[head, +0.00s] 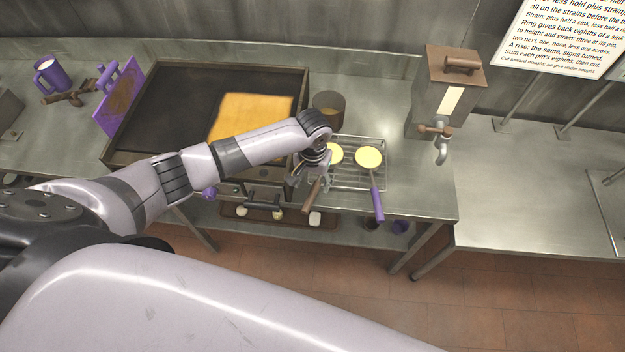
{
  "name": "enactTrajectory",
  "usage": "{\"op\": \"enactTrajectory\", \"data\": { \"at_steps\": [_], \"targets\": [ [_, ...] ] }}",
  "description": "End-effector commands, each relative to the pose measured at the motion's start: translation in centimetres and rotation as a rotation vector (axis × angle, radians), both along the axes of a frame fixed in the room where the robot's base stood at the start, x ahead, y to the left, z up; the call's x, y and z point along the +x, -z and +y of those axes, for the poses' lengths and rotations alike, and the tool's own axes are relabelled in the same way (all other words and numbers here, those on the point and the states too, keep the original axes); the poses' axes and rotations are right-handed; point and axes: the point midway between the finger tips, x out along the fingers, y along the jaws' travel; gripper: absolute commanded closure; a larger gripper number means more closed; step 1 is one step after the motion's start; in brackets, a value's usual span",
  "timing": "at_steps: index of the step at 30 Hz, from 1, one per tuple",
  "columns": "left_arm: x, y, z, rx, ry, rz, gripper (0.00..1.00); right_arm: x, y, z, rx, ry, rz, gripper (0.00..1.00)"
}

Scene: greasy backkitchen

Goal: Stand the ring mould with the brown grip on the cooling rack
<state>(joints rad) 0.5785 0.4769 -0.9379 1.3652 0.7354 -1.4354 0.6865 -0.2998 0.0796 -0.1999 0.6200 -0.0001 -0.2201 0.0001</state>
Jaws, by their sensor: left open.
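The ring mould with the brown grip (311,197) is at the left side of the cooling rack (350,181). Its pale yellow round part shows on the rack, partly hidden by my wrist, and its grip slants down over the counter's front edge. My left gripper (312,177) is open at the upper end of the brown grip, with its fingers partly hidden. I cannot tell whether they touch the grip. A second ring mould with a purple grip (377,203) lies on the rack to the right. My right gripper is out of view.
A griddle (172,107) with an orange-yellow sheet (246,115) on it is left of the rack. A brown pot (328,105) stands behind the rack, and a dispenser with a tap (446,90) at the back right. The counter right of the rack is clear (425,185).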

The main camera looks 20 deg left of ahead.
Motion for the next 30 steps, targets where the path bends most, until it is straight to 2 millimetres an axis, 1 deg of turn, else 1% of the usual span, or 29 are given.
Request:
{"op": "enactTrajectory", "data": {
  "at_steps": [18,22,30],
  "targets": [
    [0.1,-6.1,-0.1,-0.001,0.0,-0.003,0.44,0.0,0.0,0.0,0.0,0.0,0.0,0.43],
    [0.1,-6.7,0.0,-0.001,-0.001,-0.002,0.44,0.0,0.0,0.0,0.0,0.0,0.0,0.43],
    [0.0,-6.8,0.0,0.0,-0.001,-0.001,0.44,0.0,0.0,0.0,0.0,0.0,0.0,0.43]
  ]
}}
